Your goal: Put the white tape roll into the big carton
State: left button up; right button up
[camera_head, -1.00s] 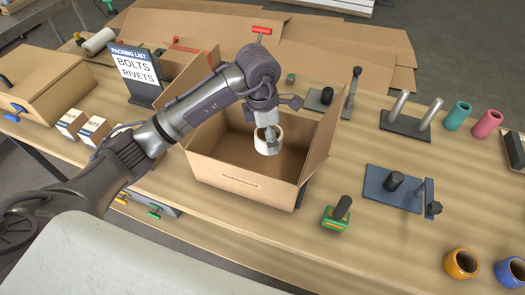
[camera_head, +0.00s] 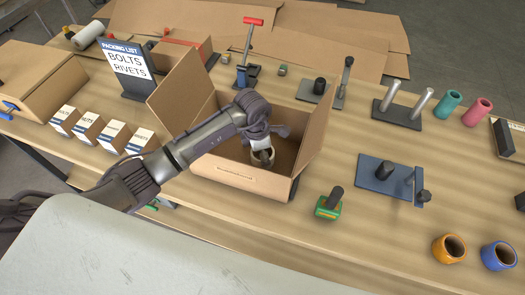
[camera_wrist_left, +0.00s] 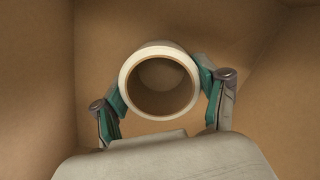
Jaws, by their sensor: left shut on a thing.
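The big carton (camera_head: 240,176) stands open on the bench with its flaps up. The white tape roll (camera_head: 269,158) is inside the carton's opening, held by my left gripper (camera_head: 263,152). In the left wrist view the white tape roll (camera_wrist_left: 128,72) sits between the two green-padded fingers of my left gripper (camera_wrist_left: 160,90), which touch its sides. Brown carton walls surround it there. I cannot tell whether the roll touches the carton floor. My right gripper is not in view.
A packing list sign (camera_head: 128,63) and several small boxes (camera_head: 87,129) stand left of the carton. A green stamp-like tool (camera_head: 328,205) is close to its right. A blue fixture (camera_head: 385,178), an orange roll (camera_head: 449,248) and a blue roll (camera_head: 499,255) lie further right.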

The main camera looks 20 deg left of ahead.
pick_arm(q)
jog(key=shift+f, duration=0.1)
jog(key=o, duration=0.8)
jog(key=shift+f, duration=0.1)
jog(key=o, duration=0.4)
jog(key=shift+o, duration=0.2)
